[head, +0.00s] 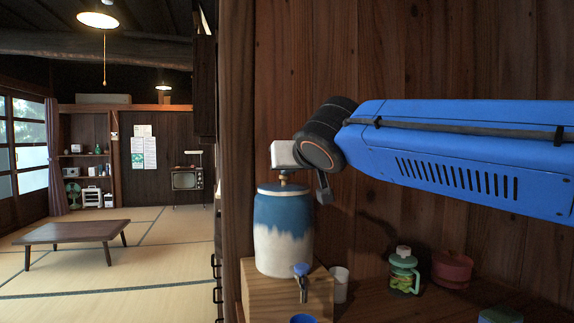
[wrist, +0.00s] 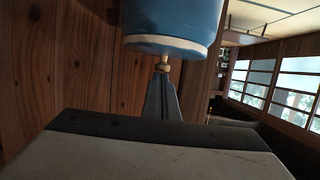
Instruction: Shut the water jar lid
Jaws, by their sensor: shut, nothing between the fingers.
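The water jar (head: 283,236) is blue above and white below, with a tap (head: 301,270) at its lower front. It stands upright on a wooden block. Its pale lid (head: 284,190) lies across the top, with a small brown knob (head: 283,179); no gap shows under it from here. In the wrist view the jar (wrist: 172,18) appears upside down, with the lid's pale edge (wrist: 165,46) and the knob (wrist: 163,65) below. My gripper (wrist: 161,73) is shut and empty, its fingertips at the knob's end. I cannot tell whether they touch. My gripper's white body (head: 285,154) is directly above the knob.
The wooden block (head: 288,296) stands on a counter by a wooden wall. A blue cup (head: 303,319) is below the tap. A low table (head: 72,233) stands on the tatami at left.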

